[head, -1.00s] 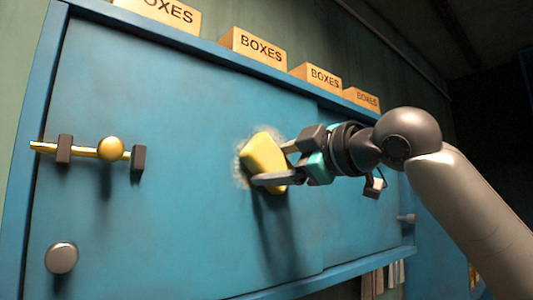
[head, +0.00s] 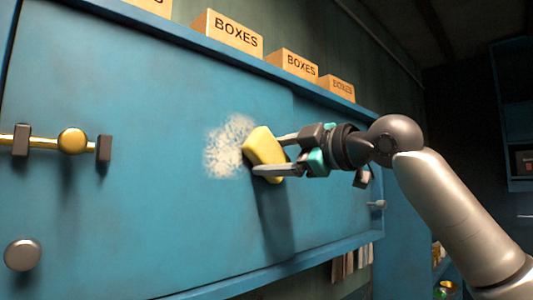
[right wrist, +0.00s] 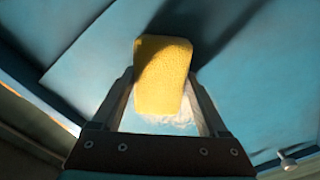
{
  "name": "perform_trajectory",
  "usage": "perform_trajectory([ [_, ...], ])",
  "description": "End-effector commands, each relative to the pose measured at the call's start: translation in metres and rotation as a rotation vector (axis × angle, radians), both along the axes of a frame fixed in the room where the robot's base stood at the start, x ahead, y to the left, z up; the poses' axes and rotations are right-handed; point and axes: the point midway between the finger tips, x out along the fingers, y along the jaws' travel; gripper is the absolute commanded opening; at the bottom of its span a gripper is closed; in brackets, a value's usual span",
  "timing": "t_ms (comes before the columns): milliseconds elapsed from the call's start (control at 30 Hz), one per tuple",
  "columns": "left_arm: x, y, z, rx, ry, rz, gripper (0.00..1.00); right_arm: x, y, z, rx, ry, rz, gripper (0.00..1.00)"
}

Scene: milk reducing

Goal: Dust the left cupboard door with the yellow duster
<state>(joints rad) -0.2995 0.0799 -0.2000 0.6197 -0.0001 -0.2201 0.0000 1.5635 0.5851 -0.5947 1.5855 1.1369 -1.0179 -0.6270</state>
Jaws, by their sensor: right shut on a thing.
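The yellow duster (head: 263,151) is a sponge-like block against the blue left cupboard door (head: 140,200), near that door's right edge. A speckled whitish patch (head: 229,146) shows on the door just left of the duster. My right gripper (head: 268,156) is shut on the duster, a finger on each side of it. In the right wrist view the duster (right wrist: 162,74) sits between both fingers, with some of the whitish patch (right wrist: 172,119) behind it. I cannot tell exactly how firmly it touches the door. My left gripper is out of view.
A brass bolt (head: 73,141) with dark brackets and a round metal knob (head: 23,255) stick out from the door at left. Cardboard boxes (head: 228,32) stand on top of the cupboard. Another small knob (head: 376,204) is at right. The door's middle is otherwise clear.

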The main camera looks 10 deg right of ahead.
Motion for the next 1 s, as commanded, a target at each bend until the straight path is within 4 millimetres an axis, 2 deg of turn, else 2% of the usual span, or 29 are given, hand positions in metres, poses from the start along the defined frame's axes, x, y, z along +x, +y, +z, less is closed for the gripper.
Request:
perform_trajectory([
  [233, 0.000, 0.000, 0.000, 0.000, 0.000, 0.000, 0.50, 0.006, -0.008, -0.001, -0.002, 0.003, -0.002, 0.32],
  [567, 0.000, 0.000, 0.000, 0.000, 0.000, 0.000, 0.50, 0.003, -0.008, 0.016, 0.000, 0.001, -0.001, 0.32],
  [1000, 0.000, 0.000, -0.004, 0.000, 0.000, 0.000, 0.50, -0.015, 0.019, 0.016, -0.002, -0.001, 0.001, 0.32],
])
